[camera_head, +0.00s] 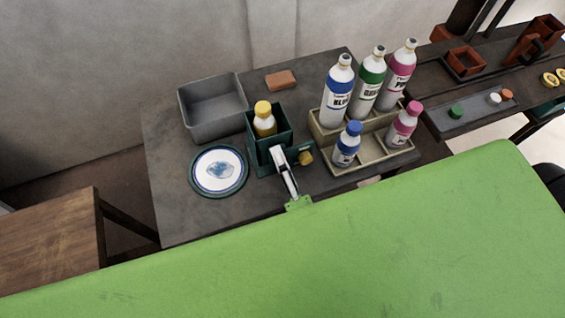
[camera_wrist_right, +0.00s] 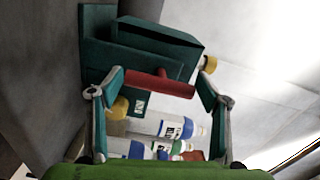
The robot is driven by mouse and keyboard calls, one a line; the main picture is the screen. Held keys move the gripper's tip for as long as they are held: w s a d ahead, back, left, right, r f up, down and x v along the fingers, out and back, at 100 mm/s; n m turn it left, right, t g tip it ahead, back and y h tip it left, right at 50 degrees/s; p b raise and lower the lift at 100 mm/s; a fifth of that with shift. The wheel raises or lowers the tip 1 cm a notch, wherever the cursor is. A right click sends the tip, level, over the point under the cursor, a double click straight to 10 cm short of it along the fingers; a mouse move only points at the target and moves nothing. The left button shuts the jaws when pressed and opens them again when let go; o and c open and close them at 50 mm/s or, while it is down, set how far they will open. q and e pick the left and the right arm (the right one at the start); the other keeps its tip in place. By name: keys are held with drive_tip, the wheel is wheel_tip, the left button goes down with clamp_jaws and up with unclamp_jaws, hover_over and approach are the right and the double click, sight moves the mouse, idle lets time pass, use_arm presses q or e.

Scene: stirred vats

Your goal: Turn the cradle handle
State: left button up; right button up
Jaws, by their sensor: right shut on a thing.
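The dark green cradle (camera_head: 270,150) stands on the dark table and holds a bottle with a yellow cap (camera_head: 263,108). In the right wrist view the teal cradle (camera_wrist_right: 150,50) fills the upper middle. In the head view my right gripper (camera_head: 278,158) is at the cradle's front, and the handle is hidden there. A yellow knob (camera_head: 305,157) is at the cradle's right side. My left gripper is not in view.
A grey bin (camera_head: 213,122) and a blue-rimmed plate (camera_head: 219,171) are left of the cradle. A beige rack (camera_head: 375,160) with several bottles is close on its right. A brown block (camera_head: 281,80) lies behind. Another table with a grey tray (camera_head: 466,118) is at the right.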

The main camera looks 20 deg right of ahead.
idle(0.5)
drive_tip(key=o, duration=1.1)
drive_tip(key=s, duration=1.2)
drive_tip(key=shift+d, duration=0.2)
drive_tip(key=shift+f, duration=0.1)
